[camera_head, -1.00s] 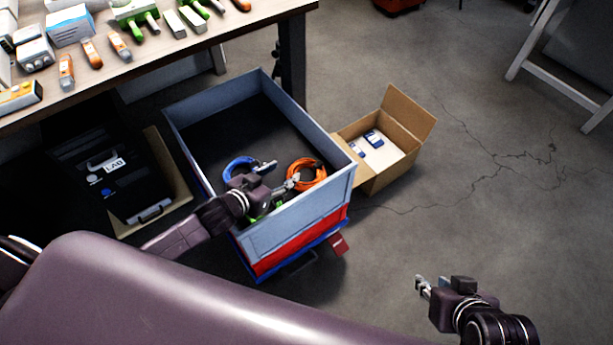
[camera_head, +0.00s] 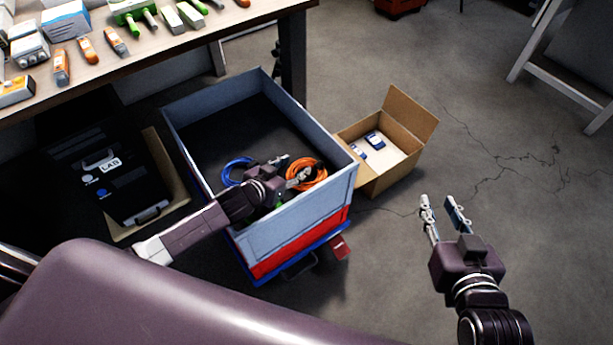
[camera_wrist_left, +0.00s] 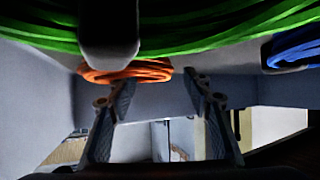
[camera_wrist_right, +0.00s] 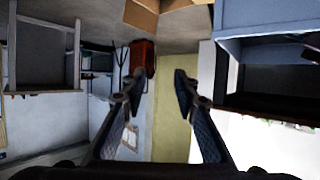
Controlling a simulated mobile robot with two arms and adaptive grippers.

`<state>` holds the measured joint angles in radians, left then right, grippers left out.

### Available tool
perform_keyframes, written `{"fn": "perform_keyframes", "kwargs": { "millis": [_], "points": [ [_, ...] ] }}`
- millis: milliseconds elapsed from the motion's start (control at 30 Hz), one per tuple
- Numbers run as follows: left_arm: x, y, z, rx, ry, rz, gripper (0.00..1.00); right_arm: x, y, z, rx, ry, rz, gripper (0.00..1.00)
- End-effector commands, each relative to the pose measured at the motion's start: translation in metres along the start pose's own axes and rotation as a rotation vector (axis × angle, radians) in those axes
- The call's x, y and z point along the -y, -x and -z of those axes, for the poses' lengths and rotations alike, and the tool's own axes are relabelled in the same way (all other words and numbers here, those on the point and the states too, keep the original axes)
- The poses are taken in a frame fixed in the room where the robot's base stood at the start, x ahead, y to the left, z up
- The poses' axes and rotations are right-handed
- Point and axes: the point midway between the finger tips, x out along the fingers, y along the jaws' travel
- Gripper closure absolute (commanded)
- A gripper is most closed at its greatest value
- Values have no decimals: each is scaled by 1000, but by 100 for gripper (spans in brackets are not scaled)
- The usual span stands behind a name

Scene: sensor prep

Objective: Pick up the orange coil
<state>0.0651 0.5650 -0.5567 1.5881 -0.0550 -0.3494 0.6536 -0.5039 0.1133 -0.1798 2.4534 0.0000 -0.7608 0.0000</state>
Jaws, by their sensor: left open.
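The orange coil (camera_head: 307,174) lies in the grey-blue open bin (camera_head: 262,242) at its near right side. In the left wrist view the orange coil (camera_wrist_left: 125,71) shows ahead, beyond and between the fingers. My left gripper (camera_head: 292,172) is inside the bin, right beside the coil, with its fingers apart and nothing between them in the left wrist view (camera_wrist_left: 155,90). I cannot tell whether a finger touches the coil. My right gripper (camera_head: 444,205) is open and empty over the floor, right of the bin; its spread fingers also show in the right wrist view (camera_wrist_right: 155,85).
A blue coil (camera_head: 236,172) lies left of the orange one; a green coil (camera_wrist_left: 200,32) is close to my left gripper. An open cardboard box (camera_head: 378,180) stands right of the bin. A workbench (camera_head: 215,27) with tools is behind.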

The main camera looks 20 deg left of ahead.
Motion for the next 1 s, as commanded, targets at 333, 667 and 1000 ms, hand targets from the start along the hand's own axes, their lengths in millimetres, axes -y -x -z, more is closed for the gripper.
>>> {"fn": "perform_keyframes", "kwargs": {
  "millis": [333,667,1000],
  "points": [
    [0,-10,1,-1,1,0,54,2,-2,22,-93,0,5,72],
    [0,-9,0,0,1,0,78,2,-2,21,-92,0,5,72],
    [0,-9,1,-2,1,0,100,2,-2,21,-91,0,5,72]
  ]
}}
